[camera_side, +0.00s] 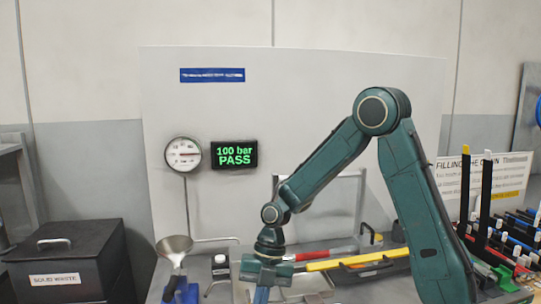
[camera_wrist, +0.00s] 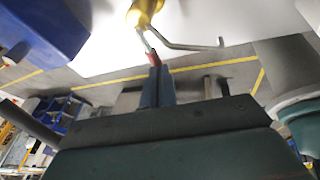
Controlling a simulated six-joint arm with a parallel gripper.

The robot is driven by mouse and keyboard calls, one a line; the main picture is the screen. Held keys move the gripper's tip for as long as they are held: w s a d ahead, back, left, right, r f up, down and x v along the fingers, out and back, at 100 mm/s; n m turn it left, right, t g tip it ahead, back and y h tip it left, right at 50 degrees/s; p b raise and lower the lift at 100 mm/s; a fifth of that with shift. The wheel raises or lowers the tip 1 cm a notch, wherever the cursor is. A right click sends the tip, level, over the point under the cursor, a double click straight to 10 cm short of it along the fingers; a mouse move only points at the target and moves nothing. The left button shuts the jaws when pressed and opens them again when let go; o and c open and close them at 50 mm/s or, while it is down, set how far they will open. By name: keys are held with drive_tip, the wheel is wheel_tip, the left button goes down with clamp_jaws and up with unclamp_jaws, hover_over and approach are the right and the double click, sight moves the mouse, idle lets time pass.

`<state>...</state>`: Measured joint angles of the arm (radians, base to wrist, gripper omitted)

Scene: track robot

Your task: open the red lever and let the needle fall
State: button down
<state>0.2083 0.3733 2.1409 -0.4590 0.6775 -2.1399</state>
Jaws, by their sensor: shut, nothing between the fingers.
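The round gauge (camera_side: 183,155) is on the back panel in the side view, with its thin needle roughly level across the dial. My gripper (camera_side: 261,296) points down at the bottom edge of the side view, its tips cut off. In the wrist view my gripper's fingers (camera_wrist: 157,78) are shut with nothing between them. The red lever (camera_wrist: 154,58) shows as a short red grip just beyond the fingertips, below a brass fitting (camera_wrist: 143,12). I cannot tell whether the fingers touch it. I cannot make out the lever in the side view.
A display (camera_side: 234,155) reads "100 bar PASS" in green. A metal funnel (camera_side: 174,246) and a dark bottle (camera_side: 220,267) stand left of my gripper. A black solid waste bin (camera_side: 65,262) is at the left. A yellow bar (camera_side: 357,259) lies at the right.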

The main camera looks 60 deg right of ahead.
drive_tip(key=shift+w+a+m+t, duration=0.15)
drive_tip(key=shift+m+t, duration=0.15)
drive_tip(key=shift+m, duration=0.6)
drive_tip(key=shift+w+a, duration=0.2)
drive_tip(key=shift+a, duration=0.1)
drive_tip(key=shift+w+a+m, duration=0.15)
drive_tip(key=shift+a+m, duration=0.05)
drive_tip(key=shift+m, duration=0.4)
drive_tip(key=w+m+t+h, duration=0.1)
drive_tip(key=m, duration=0.3)
drive_tip(key=w+m+t+h, duration=0.1)
drive_tip(key=w+m, duration=0.1)
drive_tip(key=m, duration=0.2)
drive_tip(key=w+m+t+h, duration=0.1)
drive_tip(key=w+m, duration=0.1)
drive_tip(key=m, duration=0.2)
drive_tip(key=shift+a+f+t, duration=0.1)
drive_tip(key=shift+a+t, duration=0.2)
drive_tip(key=shift+a, duration=0.05)
drive_tip(key=shift+s+d, duration=0.1)
drive_tip(key=shift+d, duration=0.1)
drive_tip(key=shift+s+d, duration=0.3)
drive_tip(key=shift+d, duration=0.3)
